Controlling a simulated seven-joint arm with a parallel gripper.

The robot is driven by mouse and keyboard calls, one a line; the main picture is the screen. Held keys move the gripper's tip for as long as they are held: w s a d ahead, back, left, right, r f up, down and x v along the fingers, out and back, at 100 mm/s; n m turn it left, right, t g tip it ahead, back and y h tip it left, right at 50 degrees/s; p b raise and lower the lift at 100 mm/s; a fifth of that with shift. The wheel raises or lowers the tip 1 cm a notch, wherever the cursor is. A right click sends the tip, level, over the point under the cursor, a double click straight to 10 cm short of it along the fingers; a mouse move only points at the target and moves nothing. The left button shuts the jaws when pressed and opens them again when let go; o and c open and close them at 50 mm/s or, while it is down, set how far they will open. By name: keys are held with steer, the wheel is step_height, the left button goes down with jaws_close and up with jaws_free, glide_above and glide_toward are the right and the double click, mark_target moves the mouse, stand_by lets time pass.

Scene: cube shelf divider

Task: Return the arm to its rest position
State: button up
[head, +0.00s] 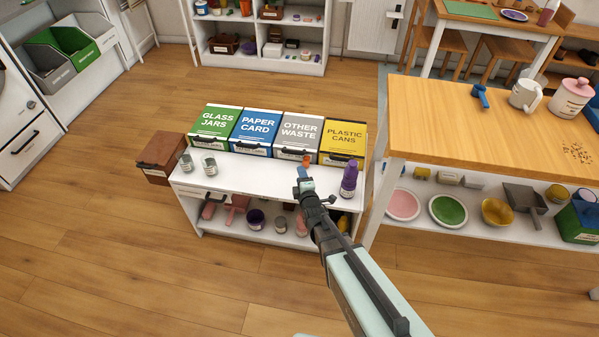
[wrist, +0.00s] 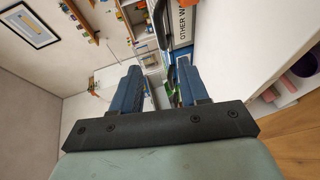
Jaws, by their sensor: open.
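My arm reaches from the lower right of the head view over a low white shelf unit (head: 215,177). My gripper (head: 303,173) is above its top, in front of the grey OTHER WASTE box (head: 301,132). In the wrist view the two blue fingers of my gripper (wrist: 158,82) stand apart with nothing held between them. A small orange item (head: 306,161) shows just past the fingertips in the head view; I cannot tell its exact distance from them.
Green (head: 214,122), blue (head: 257,130) and yellow (head: 343,140) boxes line the unit's back. Two grey jars (head: 208,164) stand left and a purple bottle (head: 349,179) close right of my gripper. A wooden table (head: 450,125) is at right. Open floor (head: 110,250) lies left.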

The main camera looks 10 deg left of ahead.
stand_by(0.5)
steer(key=s+d+f+m+g+h, duration=0.1)
steer(key=s+f+g, duration=0.1)
steer(key=s+f, duration=0.3)
steer(key=s+d+f+m+g, duration=0.1)
steer(key=s+f+m+g, duration=0.15)
steer(key=f, duration=0.45)
steer(key=s+d+f+m+g+h, duration=0.2)
steer(key=s+d+f+m+g, duration=0.1)
steer(key=s+d+f, duration=0.4)
steer(key=s+d+f+m+g+h, duration=0.25)
steer(key=s+d+m, duration=0.2)
steer(key=d, duration=0.45)
steer(key=s+d+m+g, duration=0.3)
steer(key=s+d, duration=0.1)
steer(key=s, duration=0.4)
steer(key=s+d+m+g, duration=0.4)
steer(key=s, duration=0.5)
steer(key=s+d+m+g, duration=0.3)
steer(key=s+d+g, duration=0.1)
steer(key=s, duration=0.5)
steer(key=shift+s+d+r+m+h, duration=0.2)
steer(key=shift+d+r+m+h, duration=0.15)
steer(key=shift+r+m, duration=0.05)
